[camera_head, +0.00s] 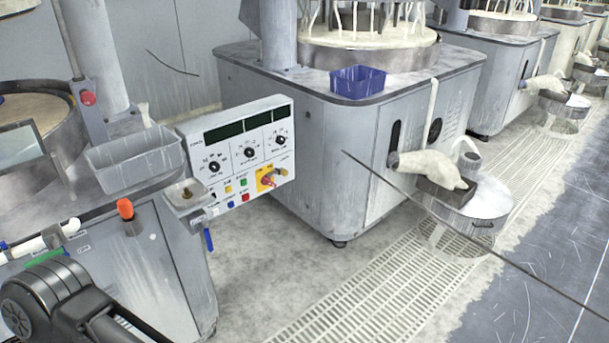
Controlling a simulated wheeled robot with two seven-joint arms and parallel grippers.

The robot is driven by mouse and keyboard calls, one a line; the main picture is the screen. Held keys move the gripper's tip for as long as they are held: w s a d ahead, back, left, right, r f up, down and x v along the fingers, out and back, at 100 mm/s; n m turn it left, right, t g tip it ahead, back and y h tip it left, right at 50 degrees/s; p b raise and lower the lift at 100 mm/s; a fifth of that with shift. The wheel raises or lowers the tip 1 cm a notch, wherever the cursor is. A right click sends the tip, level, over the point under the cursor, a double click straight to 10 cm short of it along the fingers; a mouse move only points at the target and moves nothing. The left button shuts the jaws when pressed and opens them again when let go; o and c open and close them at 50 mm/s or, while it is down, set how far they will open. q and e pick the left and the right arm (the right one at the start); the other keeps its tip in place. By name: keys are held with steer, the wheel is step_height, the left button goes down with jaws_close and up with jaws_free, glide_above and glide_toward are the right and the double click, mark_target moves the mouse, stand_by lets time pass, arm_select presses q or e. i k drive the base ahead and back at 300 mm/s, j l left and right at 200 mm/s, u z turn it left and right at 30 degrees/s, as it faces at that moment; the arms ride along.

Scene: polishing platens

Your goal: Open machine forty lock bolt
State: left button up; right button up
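No part is clearly readable as the machine forty lock bolt, and I can make out no machine number. The nearest machine, at the left, carries a grey control panel (240,150) with dials, coloured buttons and a red and yellow switch (270,178). Below the panel hangs a small blue handle (208,240). An orange knob (125,209) sits on the front of the machine's cabinet (165,270). A dark jointed arm link, which looks like mine, comes in at the bottom left. No fingertips of either gripper show.
A clear plastic bin (131,158) and a small metal tray (187,196) sit on the near machine's edge. A second machine (340,135) bears a blue bin (358,82). A round drum (475,207) stands beside it. A thin dark rod or line crosses the right side. Floor grating (345,300) lies open.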

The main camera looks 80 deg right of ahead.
mark_target(284, 173)
steer(key=z, duration=2.7)
steer(key=i+l+z, duration=0.15)
steer(key=i+l, duration=0.2)
steer(key=i, duration=0.15)
steer(key=i+l+z, duration=0.15)
steer(key=i, duration=0.35)
steer(key=i+l+z, duration=0.15)
steer(key=i+l, duration=0.15)
steer(key=i, duration=0.25)
steer(key=i+l+z, duration=0.15)
steer(key=i, duration=0.4)
